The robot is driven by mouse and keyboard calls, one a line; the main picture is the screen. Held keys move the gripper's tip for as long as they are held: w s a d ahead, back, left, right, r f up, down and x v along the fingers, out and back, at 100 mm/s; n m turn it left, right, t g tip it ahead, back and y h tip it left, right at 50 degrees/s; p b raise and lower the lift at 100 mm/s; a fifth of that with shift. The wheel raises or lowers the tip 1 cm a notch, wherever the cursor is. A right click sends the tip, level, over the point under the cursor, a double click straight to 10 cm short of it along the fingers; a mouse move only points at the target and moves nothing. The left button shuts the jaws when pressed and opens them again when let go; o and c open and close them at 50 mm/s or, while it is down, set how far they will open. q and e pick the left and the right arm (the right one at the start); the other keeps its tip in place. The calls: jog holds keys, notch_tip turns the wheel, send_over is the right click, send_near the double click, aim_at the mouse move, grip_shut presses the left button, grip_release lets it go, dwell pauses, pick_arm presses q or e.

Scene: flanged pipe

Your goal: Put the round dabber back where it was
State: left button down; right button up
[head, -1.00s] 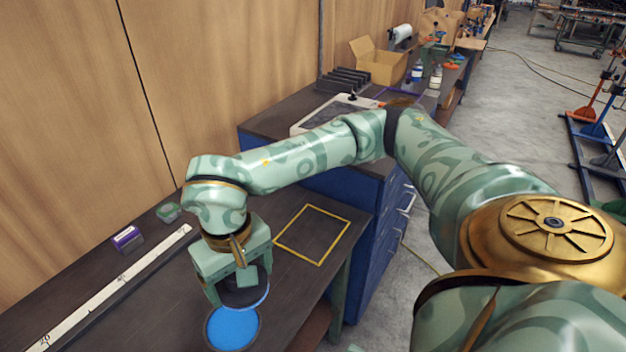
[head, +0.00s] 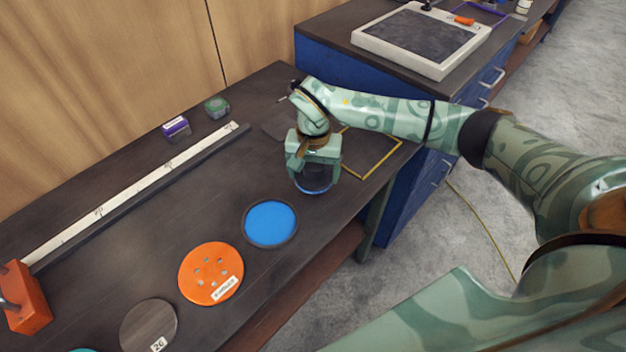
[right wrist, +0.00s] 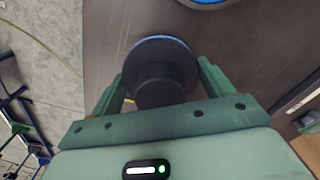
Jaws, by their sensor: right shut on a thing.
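My right gripper (head: 314,178) is shut on the round dabber (head: 313,185), a dark round piece with a blue rim at its underside. In the right wrist view the dabber (right wrist: 160,72) sits between the two green fingers, its dark knob toward me. In the head view they are over the dark bench, between a blue round pad (head: 270,223) in a dark rim and a yellow square outline (head: 372,152) on the bench top. I cannot tell whether the dabber touches the bench. My left gripper is not in view.
An orange disc with holes (head: 211,273) and a grey disc (head: 148,326) lie nearer on the bench. A long white rule (head: 130,197), a purple box (head: 176,128) and a green roll (head: 216,107) lie toward the wall. An orange block (head: 22,298) stands at left.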

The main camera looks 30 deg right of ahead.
aim_at(314, 180)
jog(key=shift+w+f+b, duration=0.2)
jog(key=shift+f+b, duration=0.15)
jog(key=shift+f, duration=1.4)
jog(key=shift+f, duration=0.1)
jog(key=o, duration=0.8)
jog(key=shift+o, duration=0.2)
notch_tip(314, 180, up, 12)
jog(key=shift+r+p, duration=0.15)
jog(key=shift+p, duration=1.05)
